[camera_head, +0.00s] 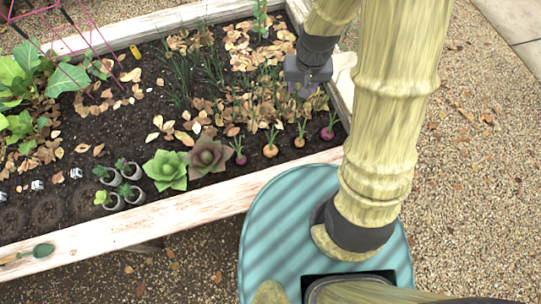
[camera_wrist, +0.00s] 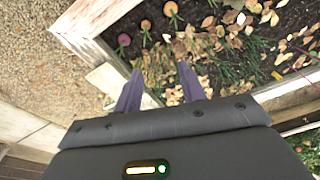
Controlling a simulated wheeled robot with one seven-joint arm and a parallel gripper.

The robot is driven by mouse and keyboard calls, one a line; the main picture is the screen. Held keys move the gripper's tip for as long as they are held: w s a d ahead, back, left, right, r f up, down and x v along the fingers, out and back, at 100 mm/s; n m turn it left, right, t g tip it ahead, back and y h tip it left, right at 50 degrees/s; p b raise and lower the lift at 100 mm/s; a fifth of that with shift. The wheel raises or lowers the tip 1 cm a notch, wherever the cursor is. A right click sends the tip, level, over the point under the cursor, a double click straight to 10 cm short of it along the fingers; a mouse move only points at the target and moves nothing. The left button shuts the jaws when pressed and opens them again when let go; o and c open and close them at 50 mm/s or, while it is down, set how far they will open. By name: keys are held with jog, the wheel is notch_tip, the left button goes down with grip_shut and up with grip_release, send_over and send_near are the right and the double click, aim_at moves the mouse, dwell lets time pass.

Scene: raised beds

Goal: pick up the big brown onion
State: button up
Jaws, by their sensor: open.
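The big brown onion (camera_head: 270,151) sits in the soil near the front edge of the raised bed, green shoots on top. It seems slightly larger than the other brown onion (camera_head: 299,142) to its right. In the wrist view the big brown onion (camera_wrist: 171,8) is at the top edge, beyond my fingertips. My gripper (camera_head: 304,92) is above the dry leaves, behind and to the right of the big onion, apart from it. In the wrist view my gripper (camera_wrist: 157,85) has its two fingers spread with nothing between them.
Purple onions stand on either side, one at left (camera_head: 239,158) and one at right (camera_head: 327,134). A reddish succulent (camera_head: 208,157) and a green one (camera_head: 167,170) grow further left. The whitewashed bed wall (camera_head: 180,212) runs along the front.

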jog(key=g+b, duration=0.2)
jog(key=b, duration=1.2)
send_over(271, 145)
notch_tip(271, 145, down, 31)
jog(key=shift+s+d, duration=0.15)
jog(key=shift+s, duration=0.1)
notch_tip(271, 145, down, 12)
jog(key=b, duration=0.2)
jog(key=shift+f+b, duration=0.15)
jog(key=shift+b, duration=0.2)
jog(key=shift+f, duration=0.1)
jog(key=f+b, duration=0.1)
jog(key=f, duration=0.1)
jog(key=w+f, duration=0.1)
jog(key=f, duration=0.2)
jog(key=shift+w+b, duration=0.15)
jog(key=shift+b, duration=0.25)
jog(key=shift+c, duration=0.4)
